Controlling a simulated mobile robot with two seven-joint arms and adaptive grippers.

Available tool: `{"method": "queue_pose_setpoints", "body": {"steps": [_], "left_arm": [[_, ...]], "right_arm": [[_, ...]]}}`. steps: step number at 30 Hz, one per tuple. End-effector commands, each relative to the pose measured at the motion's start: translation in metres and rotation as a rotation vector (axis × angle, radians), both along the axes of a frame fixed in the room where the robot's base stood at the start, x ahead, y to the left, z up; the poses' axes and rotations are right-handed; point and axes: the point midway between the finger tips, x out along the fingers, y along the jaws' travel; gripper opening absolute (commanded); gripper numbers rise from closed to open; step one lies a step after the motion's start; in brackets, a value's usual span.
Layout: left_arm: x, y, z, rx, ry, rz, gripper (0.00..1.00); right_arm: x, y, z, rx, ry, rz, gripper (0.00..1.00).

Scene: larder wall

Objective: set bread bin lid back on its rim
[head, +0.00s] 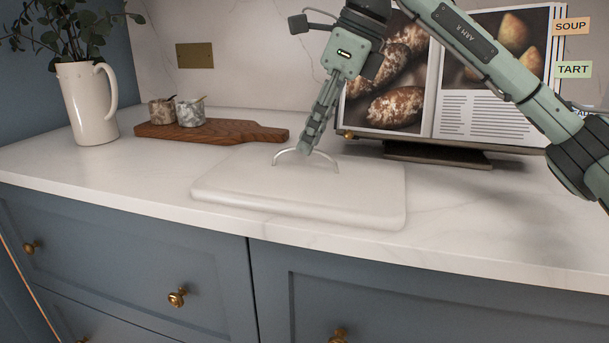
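The bread bin lid (240,190) is a wide, pale slab with rounded corners and a thin arched metal handle (328,158) on top. It appears to lie flat on the marble counter near the front edge. My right gripper (304,149) points down from above, with its fingertips at the top of the handle. The fingers are seen nearly edge-on and overlap, so I cannot tell whether they are closed on the handle. I cannot make out a separate bread bin or its rim in this view. My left gripper is not in view.
A cream jug (86,105) with leafy stems stands at the left. A wooden board (240,133) with two small marbled pots (190,112) lies behind the lid. An open cookbook (480,120) on a stand (450,153) is behind at the right. The counter (490,220) right of the lid is clear.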

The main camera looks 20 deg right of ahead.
Motion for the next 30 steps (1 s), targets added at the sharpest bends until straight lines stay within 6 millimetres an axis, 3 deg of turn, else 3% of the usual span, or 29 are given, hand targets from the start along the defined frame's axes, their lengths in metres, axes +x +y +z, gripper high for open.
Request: {"method": "queue_pose_setpoints", "body": {"steps": [6, 13, 21, 30], "left_arm": [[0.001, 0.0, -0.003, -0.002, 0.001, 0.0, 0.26], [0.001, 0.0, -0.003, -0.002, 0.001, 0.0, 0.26], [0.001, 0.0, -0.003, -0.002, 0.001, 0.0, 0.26], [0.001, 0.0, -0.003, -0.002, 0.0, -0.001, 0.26]], "right_arm": [[0.009, 0.011, -0.03, -0.001, 0.002, 0.0, 0.3], [0.01, 0.012, -0.033, -0.001, 0.001, 0.0, 0.3], [0.01, 0.012, -0.032, -0.001, 0.001, 0.0, 0.0], [0.01, 0.012, -0.032, 0.0, 0.0, 0.0, 0.0]]}}
